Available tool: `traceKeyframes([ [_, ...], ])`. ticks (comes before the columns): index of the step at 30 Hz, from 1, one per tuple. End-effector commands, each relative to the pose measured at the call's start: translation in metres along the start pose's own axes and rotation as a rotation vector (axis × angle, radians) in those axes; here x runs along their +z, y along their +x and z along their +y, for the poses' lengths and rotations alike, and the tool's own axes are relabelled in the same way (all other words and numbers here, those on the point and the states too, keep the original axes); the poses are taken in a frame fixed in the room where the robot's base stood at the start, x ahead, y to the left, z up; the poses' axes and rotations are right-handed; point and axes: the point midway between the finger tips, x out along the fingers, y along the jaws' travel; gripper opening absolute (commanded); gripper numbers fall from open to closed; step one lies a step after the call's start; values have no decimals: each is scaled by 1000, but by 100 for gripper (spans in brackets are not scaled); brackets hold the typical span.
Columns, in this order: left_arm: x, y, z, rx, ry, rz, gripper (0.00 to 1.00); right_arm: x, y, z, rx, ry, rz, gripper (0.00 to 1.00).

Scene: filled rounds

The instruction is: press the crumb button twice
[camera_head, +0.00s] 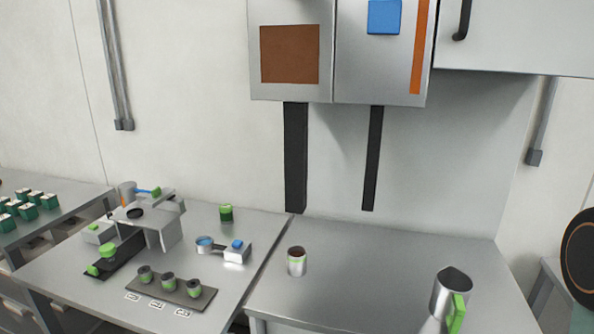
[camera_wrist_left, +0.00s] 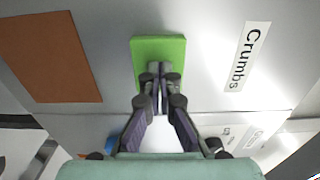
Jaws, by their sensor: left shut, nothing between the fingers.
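In the left wrist view, a bright green rectangular button (camera_wrist_left: 172,46) sits on a pale grey panel. A white label reading "Crumbs" (camera_wrist_left: 243,57) is to its right. My left gripper (camera_wrist_left: 160,72) is shut and empty, and its fingertips overlap the button's lower part. I cannot tell whether they touch it or how far it is pushed in. In the head view I see neither the green button nor either gripper.
A grey wall unit (camera_head: 292,93) with a brown panel (camera_head: 290,53) and a blue square (camera_head: 384,17) hangs above the tables. A coffee machine (camera_head: 170,231), small cups and a tin (camera_head: 297,262) stand below. A jug (camera_head: 451,290) stands at the right. The middle of the right table is clear.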

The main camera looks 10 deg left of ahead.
Motion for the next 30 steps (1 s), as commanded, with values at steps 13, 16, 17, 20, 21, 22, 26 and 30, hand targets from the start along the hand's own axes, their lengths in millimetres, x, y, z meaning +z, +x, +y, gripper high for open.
traceKeyframes([
  [13, 0, -27, 2, -1, 0, 0, 0, 0, 18, 0, 0, 0, 0, 0],
  [16, 0, -34, 1, -3, 0, 0, 0, 0, 23, 0, 0, 0, 0, 0],
  [17, 0, -36, 1, -2, 1, 0, 0, 0, 24, 0, 0, 0, 0, 0],
  [20, 0, -43, 1, -2, 0, 0, 0, 0, 29, 0, 0, 0, 0, 0],
  [21, 0, -45, 2, -2, 1, 0, 0, 0, 31, 0, 0, 0, 0, 0],
  [22, 0, -47, 2, -2, 0, 0, 0, 0, 32, 0, 0, 0, 0, 0],
  [26, 0, -52, 2, -3, 0, 3, 0, 0, 41, 0, 0, 0, 0, 0],
  [30, -2, -54, 2, -3, 1, 8, 0, 0, 51, 0, 0, 0, 0, 0],
])
